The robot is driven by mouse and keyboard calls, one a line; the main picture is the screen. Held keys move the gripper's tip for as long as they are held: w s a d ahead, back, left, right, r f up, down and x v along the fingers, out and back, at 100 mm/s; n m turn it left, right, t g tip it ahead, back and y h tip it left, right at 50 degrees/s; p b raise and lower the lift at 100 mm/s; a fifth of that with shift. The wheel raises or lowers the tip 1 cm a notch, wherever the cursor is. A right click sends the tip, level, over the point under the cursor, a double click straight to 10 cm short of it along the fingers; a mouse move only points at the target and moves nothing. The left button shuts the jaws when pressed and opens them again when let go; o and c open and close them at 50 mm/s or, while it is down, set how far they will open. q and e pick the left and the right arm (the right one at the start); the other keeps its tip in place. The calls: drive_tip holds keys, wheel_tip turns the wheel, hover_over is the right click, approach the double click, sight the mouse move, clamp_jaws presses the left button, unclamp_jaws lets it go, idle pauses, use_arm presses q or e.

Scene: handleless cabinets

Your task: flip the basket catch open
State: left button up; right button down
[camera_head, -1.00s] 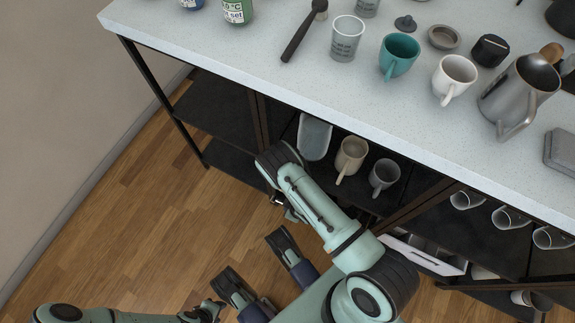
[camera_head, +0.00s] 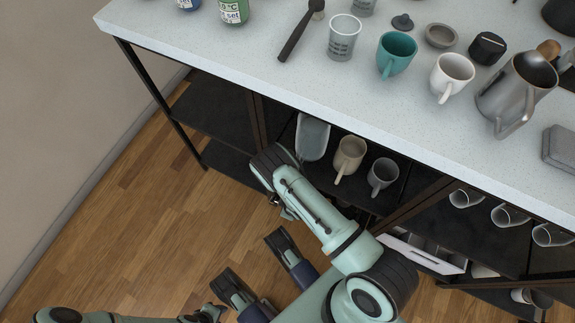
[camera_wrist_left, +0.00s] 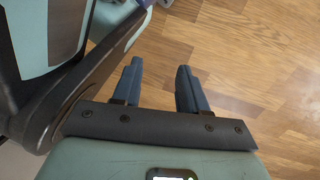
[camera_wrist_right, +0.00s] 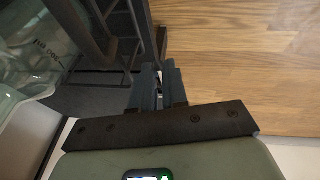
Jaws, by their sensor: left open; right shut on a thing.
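My right gripper (camera_wrist_right: 158,88) is shut, its dark fingers close together on a small piece with a pale sliver (camera_wrist_right: 159,78) showing between them. I cannot tell for certain whether this piece is the basket catch. Dark bars (camera_wrist_right: 143,35) rise just beyond the fingertips. No basket can be clearly made out. My left gripper (camera_wrist_left: 158,88) is open and empty above the wooden floor.
A clear container (camera_head: 312,137), a beige mug (camera_head: 349,156) and a grey mug (camera_head: 382,174) stand on the shelf beside my right wrist. The clear container with lettering also shows in the right wrist view (camera_wrist_right: 35,55). The pale counter (camera_head: 250,55) overhangs. Floor (camera_head: 130,225) is clear at left.

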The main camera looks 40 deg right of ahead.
drive_tip(key=shift+w+a+r+g, duration=0.1)
drive_tip(key=shift+w+r+g, duration=0.2)
drive_tip(key=shift+g, duration=0.1)
drive_tip(key=shift+w+a+r+g+h, duration=0.1)
drive_tip(key=shift+w+r+g+h, duration=0.2)
drive_tip(key=shift+g+h, duration=0.25)
use_arm(q)
drive_tip(key=shift+s+a+f+g+b, duration=0.1)
drive_tip(key=shift+s+f+g+b, duration=0.25)
drive_tip(key=shift+s, duration=0.25)
drive_tip(key=shift+s+a+f+g+b, duration=0.1)
drive_tip(key=shift+s+f+g+b, duration=0.1)
drive_tip(key=shift+s+b, duration=0.3)
use_arm(e)
drive_tip(key=shift+w+a+r+g+h, duration=0.1)
drive_tip(key=shift+w+r+g+h, duration=0.15)
drive_tip(key=shift+g, duration=0.35)
drive_tip(key=shift+w+a+r+g+h, duration=0.1)
drive_tip(key=shift+r+g, duration=0.25)
drive_tip(key=shift+g, duration=0.2)
use_arm(q)
drive_tip(key=shift+s+d, duration=0.1)
use_arm(e)
drive_tip(key=c, duration=1.4)
unclamp_jaws()
drive_tip(key=shift+c, duration=0.2)
drive_tip(key=shift+r, duration=0.1)
